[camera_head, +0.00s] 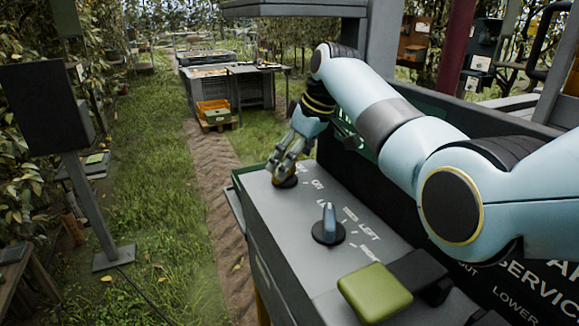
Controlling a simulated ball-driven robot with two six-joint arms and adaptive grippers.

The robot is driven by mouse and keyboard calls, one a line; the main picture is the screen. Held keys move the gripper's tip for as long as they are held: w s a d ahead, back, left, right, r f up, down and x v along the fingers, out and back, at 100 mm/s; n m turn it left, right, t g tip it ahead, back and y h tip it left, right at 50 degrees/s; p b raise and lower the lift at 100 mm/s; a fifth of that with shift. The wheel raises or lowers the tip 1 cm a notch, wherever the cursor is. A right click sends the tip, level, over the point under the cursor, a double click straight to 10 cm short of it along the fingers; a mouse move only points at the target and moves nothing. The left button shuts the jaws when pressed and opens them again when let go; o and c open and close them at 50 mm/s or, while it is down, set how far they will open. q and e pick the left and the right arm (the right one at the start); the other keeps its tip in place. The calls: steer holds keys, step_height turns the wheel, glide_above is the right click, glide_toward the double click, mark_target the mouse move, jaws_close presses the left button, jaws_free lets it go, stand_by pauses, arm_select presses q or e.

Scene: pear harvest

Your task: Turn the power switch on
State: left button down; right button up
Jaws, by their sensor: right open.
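My right arm reaches across a grey control panel (275,213), and its gripper (284,172) is down at the panel's far end. The gripper is open, with its fingers around or just above a dark round switch base (287,183). The word "ON" is printed beside this base. The fingers hide most of the switch, so I cannot tell its position or whether they touch it. A second knob (328,225), blue-grey on a dark round base, stands nearer to me beside the words "FEED LEFT". My left gripper is not in view.
A green pad (375,291) sits at the panel's near end. A dark upright board with white lettering rises along the panel's right side. A dark box on a post (45,107) stands at left. Grass and a dirt track lie left of the panel.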

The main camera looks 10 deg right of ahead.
mark_target(289, 178)
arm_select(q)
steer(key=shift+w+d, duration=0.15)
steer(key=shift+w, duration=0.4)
arm_select(e)
steer(key=shift+x, duration=1.6)
steer(key=shift+c, duration=0.4)
